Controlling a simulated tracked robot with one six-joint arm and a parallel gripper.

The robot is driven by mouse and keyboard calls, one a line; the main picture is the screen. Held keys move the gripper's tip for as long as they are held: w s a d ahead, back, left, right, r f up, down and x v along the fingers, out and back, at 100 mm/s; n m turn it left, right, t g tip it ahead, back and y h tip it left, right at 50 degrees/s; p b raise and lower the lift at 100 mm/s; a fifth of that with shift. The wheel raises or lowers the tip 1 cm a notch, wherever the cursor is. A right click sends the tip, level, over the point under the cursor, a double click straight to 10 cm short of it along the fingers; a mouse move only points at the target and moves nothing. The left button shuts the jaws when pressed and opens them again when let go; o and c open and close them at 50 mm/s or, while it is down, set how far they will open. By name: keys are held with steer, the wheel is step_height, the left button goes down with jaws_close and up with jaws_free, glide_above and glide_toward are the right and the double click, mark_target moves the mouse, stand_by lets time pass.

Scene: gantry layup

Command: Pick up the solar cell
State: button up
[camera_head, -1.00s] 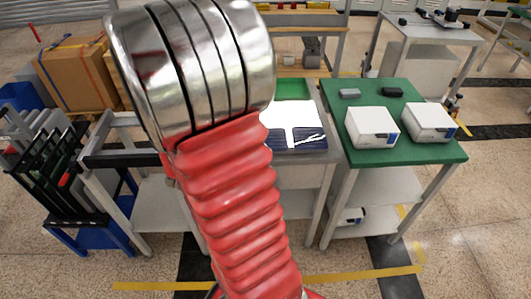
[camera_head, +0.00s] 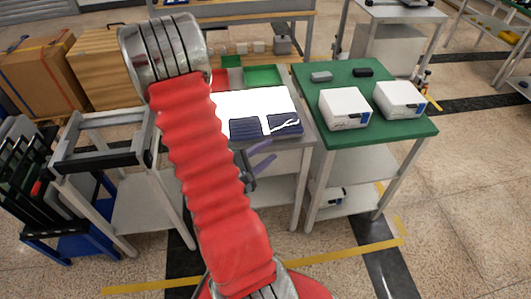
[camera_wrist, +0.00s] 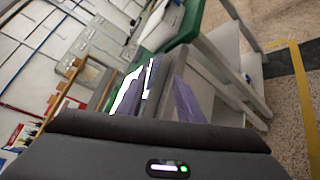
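Two dark blue solar cells lie side by side on a white sheet (camera_head: 255,101) at the front of the grey table: a left cell (camera_head: 244,127) and a right cell (camera_head: 288,124). A white jagged streak crosses the right cell. My gripper (camera_head: 271,151), with purple fingers, is beside the table's front edge, below the cells in the picture and partly hidden by my red arm. Its fingers are apart and empty. In the wrist view my gripper (camera_wrist: 158,78) also shows its two fingers spread, with part of the bright white sheet between and behind them.
A green table (camera_head: 390,110) with two white boxes (camera_head: 343,108) stands to the right. A green tray (camera_head: 263,75) lies behind the sheet. A grey frame stand (camera_head: 110,150) is left of my arm. The floor in front is open.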

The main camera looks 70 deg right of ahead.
mark_target(293, 133)
steer(key=shift+d, duration=0.1)
steer(key=shift+x, duration=6.85)
steer(key=shift+c, duration=0.3)
jaws_close()
